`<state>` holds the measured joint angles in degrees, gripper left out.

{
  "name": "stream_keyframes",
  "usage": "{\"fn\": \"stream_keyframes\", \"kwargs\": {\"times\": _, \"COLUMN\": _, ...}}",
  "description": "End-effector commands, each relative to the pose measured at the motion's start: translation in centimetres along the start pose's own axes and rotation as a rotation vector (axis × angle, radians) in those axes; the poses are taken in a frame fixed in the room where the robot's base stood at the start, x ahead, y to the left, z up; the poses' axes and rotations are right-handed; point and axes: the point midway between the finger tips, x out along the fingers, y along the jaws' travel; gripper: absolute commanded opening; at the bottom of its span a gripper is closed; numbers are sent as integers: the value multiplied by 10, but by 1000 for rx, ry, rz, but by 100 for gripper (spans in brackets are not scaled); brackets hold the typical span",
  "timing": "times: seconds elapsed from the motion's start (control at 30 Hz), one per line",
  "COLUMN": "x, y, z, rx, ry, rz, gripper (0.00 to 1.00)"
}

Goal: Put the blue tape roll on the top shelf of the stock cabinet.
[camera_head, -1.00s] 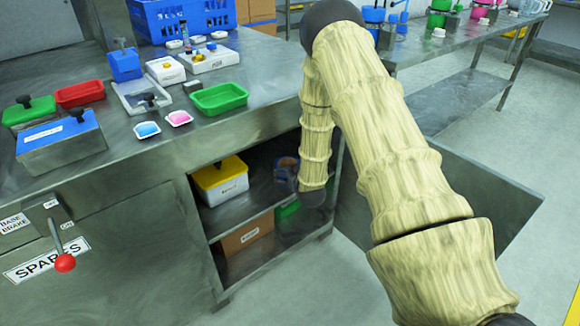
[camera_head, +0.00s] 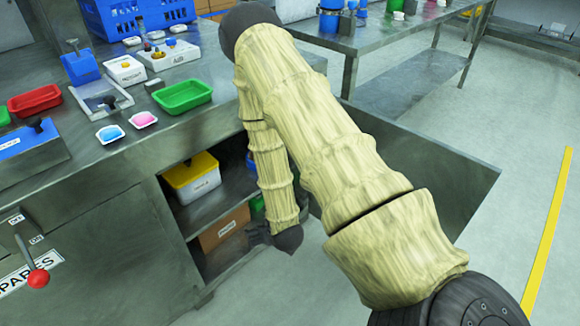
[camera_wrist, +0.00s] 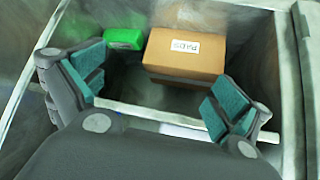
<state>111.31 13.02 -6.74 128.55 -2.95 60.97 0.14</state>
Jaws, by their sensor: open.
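The stock cabinet (camera_head: 172,232) stands open under the bench, with a top shelf (camera_head: 212,203) and a lower space. A small patch of blue (camera_head: 251,160) shows on the top shelf beside my arm; it looks like part of the blue tape roll, mostly hidden by my arm. My gripper (camera_wrist: 157,90) is open, with nothing between its teal pads in the wrist view. In the head view my gripper (camera_head: 259,235) is partly hidden at the cabinet's front, low near the cardboard box. No tape roll shows clearly in the wrist view.
A yellow-lidded bin (camera_head: 192,178) stands on the top shelf at left. A labelled cardboard box (camera_head: 224,228), also in the wrist view (camera_wrist: 185,52), and a green item (camera_wrist: 124,38) are below. The open door (camera_head: 440,170) stands right of my arm. Trays (camera_head: 182,95) crowd the bench.

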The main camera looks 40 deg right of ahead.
Motion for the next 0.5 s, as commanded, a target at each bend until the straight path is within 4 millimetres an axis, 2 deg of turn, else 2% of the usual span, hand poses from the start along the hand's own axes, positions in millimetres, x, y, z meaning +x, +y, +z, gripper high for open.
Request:
{"fn": "stream_keyframes", "kwargs": {"times": 0.03, "x": -10, "y": -14, "z": 39, "rx": -19, "ry": -93, "rz": -14, "gripper": 100}}
{"fn": "stream_keyframes", "kwargs": {"times": 0.1, "x": -28, "y": -31, "z": 87, "rx": -42, "ry": -216, "rz": -30, "gripper": 100}}
{"fn": "stream_keyframes", "kwargs": {"times": 0.2, "x": -60, "y": -50, "z": 152, "rx": -76, "ry": -387, "rz": -51, "gripper": 100}}
{"fn": "stream_keyframes", "kwargs": {"times": 0.3, "x": -95, "y": -62, "z": 206, "rx": -106, "ry": -537, "rz": -64, "gripper": 100}}
{"fn": "stream_keyframes", "kwargs": {"times": 0.4, "x": -124, "y": -69, "z": 243, "rx": -131, "ry": -648, "rz": -73, "gripper": 100}}
{"fn": "stream_keyframes", "kwargs": {"times": 0.5, "x": -144, "y": -72, "z": 264, "rx": -146, "ry": -718, "rz": -79, "gripper": 100}}
